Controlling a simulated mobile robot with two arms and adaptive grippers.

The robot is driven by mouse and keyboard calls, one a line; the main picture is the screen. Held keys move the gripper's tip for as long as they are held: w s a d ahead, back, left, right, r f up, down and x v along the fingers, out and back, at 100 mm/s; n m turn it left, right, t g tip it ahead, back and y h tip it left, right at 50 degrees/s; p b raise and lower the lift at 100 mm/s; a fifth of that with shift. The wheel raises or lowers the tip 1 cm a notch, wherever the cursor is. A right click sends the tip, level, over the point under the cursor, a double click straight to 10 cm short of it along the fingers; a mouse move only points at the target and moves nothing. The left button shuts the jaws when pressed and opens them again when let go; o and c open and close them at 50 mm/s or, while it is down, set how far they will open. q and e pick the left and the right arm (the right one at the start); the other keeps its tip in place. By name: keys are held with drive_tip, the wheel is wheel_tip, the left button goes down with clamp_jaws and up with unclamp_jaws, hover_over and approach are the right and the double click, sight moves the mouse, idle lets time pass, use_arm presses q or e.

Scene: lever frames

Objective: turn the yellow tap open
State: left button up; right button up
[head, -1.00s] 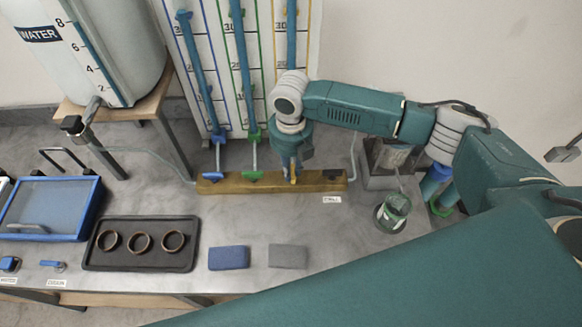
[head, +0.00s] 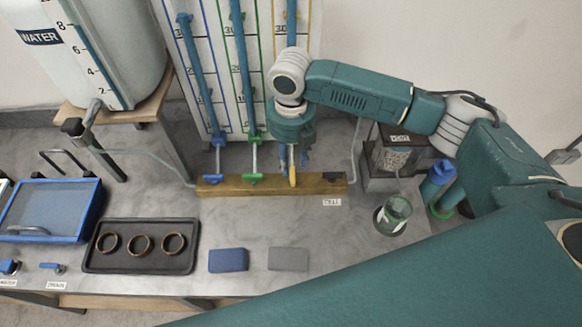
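The yellow tap (head: 293,178) is on the wooden manifold bar, below the third tube of the gauge board. Its handle shows as a narrow upright yellow strip, pointing front to back across the bar. My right gripper (head: 294,160) is just behind and above it, fingers pointing down. Its two fingertips show apart, with the yellow handle in front of them and no clear contact. The gripper's body hides the tube's lower end. The green tap (head: 253,178) and blue tap (head: 213,179) have handles lying along the bar. My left gripper is out of view.
The wooden bar (head: 325,184) spans the bench's middle. A glass jar (head: 393,214) and a metal box (head: 385,182) stand to its right. In front lie a blue sponge (head: 228,260), a grey block (head: 288,259) and a dark tray (head: 140,263) with rings. The water tank is back left.

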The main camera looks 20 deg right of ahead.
wheel_tip(320, 180, up, 6)
drive_tip(key=shift+r, duration=0.15)
idle(0.6)
